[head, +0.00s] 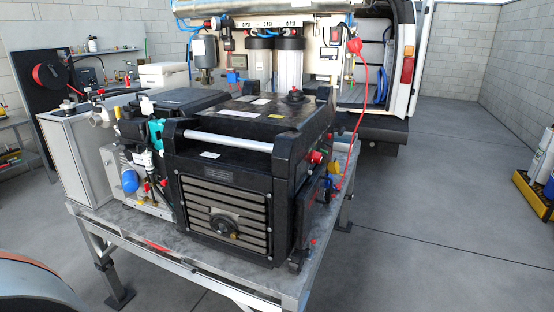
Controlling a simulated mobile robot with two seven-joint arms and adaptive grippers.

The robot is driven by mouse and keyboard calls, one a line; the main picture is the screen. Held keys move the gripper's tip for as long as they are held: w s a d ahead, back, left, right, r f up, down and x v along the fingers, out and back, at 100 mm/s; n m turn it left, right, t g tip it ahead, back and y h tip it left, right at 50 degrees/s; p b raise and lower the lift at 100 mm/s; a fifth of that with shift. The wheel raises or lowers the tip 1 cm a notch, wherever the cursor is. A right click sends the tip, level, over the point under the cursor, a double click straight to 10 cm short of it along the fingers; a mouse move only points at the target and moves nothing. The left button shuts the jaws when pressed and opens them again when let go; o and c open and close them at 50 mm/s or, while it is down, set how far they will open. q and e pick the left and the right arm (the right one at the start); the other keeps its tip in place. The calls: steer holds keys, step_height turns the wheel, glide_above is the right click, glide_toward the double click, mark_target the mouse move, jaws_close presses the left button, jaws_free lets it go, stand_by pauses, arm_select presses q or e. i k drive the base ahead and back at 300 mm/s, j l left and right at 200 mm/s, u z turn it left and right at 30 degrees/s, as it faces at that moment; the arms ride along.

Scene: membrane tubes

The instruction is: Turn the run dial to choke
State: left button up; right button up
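A black generator (222,185) with a silver carry bar sits on a metal stand. Its front has a slatted grille with a round dark fitting (224,227) low in the middle. On its right side are a red knob (316,157) and a yellow part (333,168). A dark round cap (295,95) is on its top. I cannot tell which of these, if any, is the run dial, and no choke marking is readable. Neither of my grippers is in view.
The metal stand (190,258) has a free front edge. A pump with a blue cap (130,181) stands left of the generator. A red cable (361,95) hangs on the right. Behind is an open van (408,55).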

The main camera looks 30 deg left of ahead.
mark_target(316, 157)
steer(key=i+l+u, duration=0.15)
steer(key=u, duration=0.2)
steer(key=i+l+u, duration=0.1)
steer(key=u, duration=0.25)
steer(key=l+u, duration=0.35)
steer(key=i+l+u, duration=0.2)
steer(key=l, duration=0.3)
steer(key=l+u, duration=0.15)
steer(key=l, duration=0.8)
steer(key=i+l+u, duration=0.15)
steer(key=l, duration=0.35)
